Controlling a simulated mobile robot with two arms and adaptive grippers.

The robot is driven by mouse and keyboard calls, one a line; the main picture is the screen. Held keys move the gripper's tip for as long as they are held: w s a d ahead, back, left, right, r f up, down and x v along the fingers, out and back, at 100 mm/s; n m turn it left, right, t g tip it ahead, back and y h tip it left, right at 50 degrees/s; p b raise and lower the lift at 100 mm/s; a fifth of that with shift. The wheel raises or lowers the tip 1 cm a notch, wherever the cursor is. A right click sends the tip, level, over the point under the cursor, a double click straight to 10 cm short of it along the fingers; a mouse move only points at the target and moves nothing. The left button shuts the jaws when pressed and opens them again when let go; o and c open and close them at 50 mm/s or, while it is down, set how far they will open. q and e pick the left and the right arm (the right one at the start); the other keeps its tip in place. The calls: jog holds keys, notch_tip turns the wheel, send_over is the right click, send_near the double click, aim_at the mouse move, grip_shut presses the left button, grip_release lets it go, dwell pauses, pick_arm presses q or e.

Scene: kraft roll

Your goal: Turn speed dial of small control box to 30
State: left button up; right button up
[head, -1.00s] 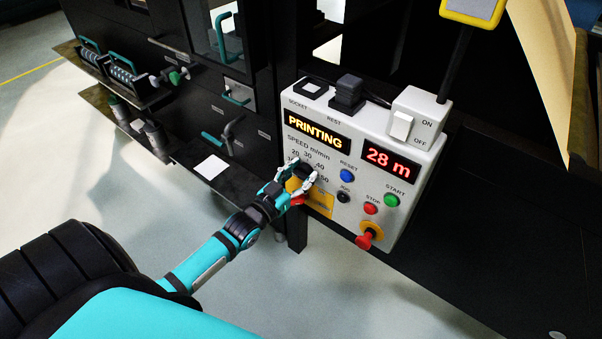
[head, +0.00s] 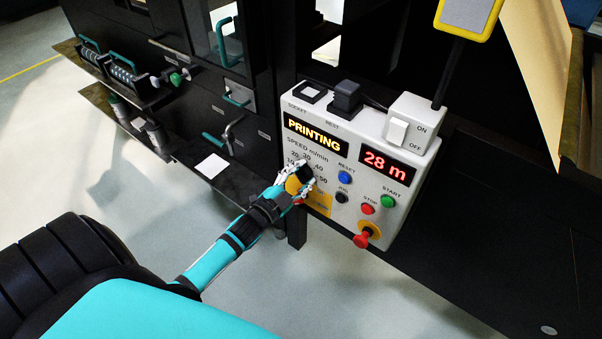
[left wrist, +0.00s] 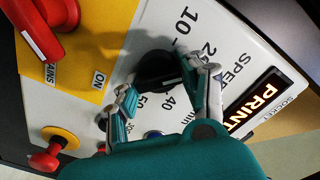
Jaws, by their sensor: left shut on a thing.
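The small control box (head: 362,165) is light grey, and its screens read PRINTING and 28 m. Its black speed dial (left wrist: 158,70) sits among printed numbers from 10 to 50. My left gripper (head: 303,180) is at the box's left side, shut on the dial, with a finger on either side of it in the left wrist view (left wrist: 168,86). A pale mark shows on the dial, but I cannot tell exactly which number it points at. The fingers hide part of the scale. My right gripper is not in view.
A red mains switch on a yellow plate (left wrist: 92,30) is close beside the dial. Blue reset (head: 344,177), red stop (head: 367,208) and green start (head: 388,201) buttons sit right of it. A red mushroom button (head: 362,240) sticks out below.

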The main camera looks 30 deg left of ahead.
pick_arm(q)
jog(key=m, duration=0.4)
jog(key=shift+d+f+m, duration=0.1)
jog(key=shift+m, duration=0.2)
jog(key=m+b, duration=0.1)
jog(key=m, duration=0.2)
jog(key=shift+f+m, duration=0.1)
jog(key=shift+m, duration=0.7)
jog(key=o, duration=1.2)
jog(key=s, duration=0.8)
jog(key=s+a, duration=0.1)
jog(key=s, duration=0.3)
